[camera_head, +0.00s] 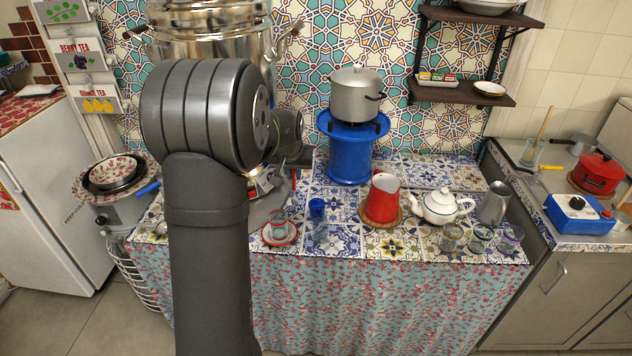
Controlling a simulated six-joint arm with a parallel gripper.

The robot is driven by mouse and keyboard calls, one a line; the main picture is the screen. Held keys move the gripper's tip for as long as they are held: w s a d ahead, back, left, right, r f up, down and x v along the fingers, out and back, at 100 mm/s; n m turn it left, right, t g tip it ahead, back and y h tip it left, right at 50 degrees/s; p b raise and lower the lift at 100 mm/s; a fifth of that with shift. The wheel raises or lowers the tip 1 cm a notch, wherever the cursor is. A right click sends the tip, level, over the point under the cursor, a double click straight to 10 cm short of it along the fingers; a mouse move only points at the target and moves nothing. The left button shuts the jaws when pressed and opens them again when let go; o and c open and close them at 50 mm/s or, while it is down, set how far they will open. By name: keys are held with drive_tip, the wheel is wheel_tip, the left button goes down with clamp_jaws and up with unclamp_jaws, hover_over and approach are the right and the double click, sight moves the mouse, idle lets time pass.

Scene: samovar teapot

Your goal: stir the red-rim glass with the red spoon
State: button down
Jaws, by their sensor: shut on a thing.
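My gripper (300,160) is partly hidden behind my own arm, in front of the samovar. It is shut on a thin red spoon (293,182) that hangs roughly upright below it. A small clear glass (279,227) stands on a white saucer with a red rim (267,238), near the front edge of the tiled counter. The spoon shows above and a little right of the glass. I cannot tell whether its lower end is inside the glass. The glass's own rim colour is too small to make out clearly.
A blue item and glass (318,212) stand just right of the saucer. A silver samovar (210,35) and a blue burner with pot (350,155) stand behind.

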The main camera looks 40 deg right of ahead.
drive_tip(key=w+a+r, duration=0.1)
drive_tip(key=w+a, duration=0.2)
drive_tip(key=a, duration=0.2)
drive_tip(key=shift+d+f, duration=0.2)
drive_tip(key=shift+f, duration=6)
drive_tip(key=shift+w, duration=0.1)
